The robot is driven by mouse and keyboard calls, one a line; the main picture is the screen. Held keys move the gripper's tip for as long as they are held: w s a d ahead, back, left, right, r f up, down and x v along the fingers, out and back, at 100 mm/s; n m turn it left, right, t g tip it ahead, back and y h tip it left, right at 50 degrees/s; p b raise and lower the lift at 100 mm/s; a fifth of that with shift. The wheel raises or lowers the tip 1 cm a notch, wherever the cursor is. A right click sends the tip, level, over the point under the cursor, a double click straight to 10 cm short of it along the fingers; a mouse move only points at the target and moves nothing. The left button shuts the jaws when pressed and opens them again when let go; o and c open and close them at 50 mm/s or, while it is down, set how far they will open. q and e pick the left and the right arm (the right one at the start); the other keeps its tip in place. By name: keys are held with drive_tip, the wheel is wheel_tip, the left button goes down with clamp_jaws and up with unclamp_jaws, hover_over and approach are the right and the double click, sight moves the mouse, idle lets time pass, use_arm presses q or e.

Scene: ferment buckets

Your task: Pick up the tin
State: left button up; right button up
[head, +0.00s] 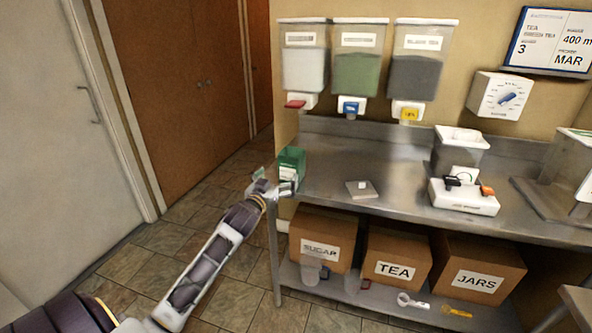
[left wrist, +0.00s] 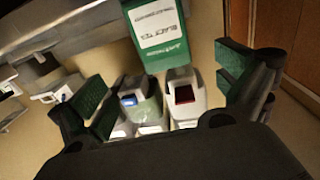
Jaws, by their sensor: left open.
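The tin is a green box with a white label (head: 291,161), standing at the left end of the steel counter in the head view. In the left wrist view the tin (left wrist: 160,38) shows at the top middle, and its label reads black tea. My left gripper (head: 271,181) is at the counter's left end, just in front of the tin. Its two green-padded fingers (left wrist: 160,88) are spread wide and empty, with the tin showing between and beyond them. I cannot tell whether a finger touches it. My right gripper is not in view.
The steel counter (head: 325,185) holds a small grey plate (head: 361,189) and a white scale with a container (head: 464,195). Boxes marked sugar (head: 322,238), tea and jars stand on the shelf below.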

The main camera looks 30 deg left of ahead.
sight(289, 164)
use_arm(q)
drive_tip(key=shift+w, duration=0.1)
drive_tip(key=shift+w+a, duration=0.2)
drive_tip(key=shift+w, duration=0.9)
drive_tip(key=shift+w+a, duration=0.2)
drive_tip(key=shift+w, duration=0.85)
drive_tip(key=shift+w+a, duration=0.15)
drive_tip(key=shift+w, duration=0.6)
drive_tip(key=shift+w+a, duration=0.1)
drive_tip(key=shift+w, duration=1.05)
drive_tip(key=shift+w+a, duration=0.1)
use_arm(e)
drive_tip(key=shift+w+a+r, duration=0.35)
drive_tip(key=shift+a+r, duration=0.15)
use_arm(q)
drive_tip(key=shift+w+b, duration=0.15)
drive_tip(key=shift+b, duration=0.15)
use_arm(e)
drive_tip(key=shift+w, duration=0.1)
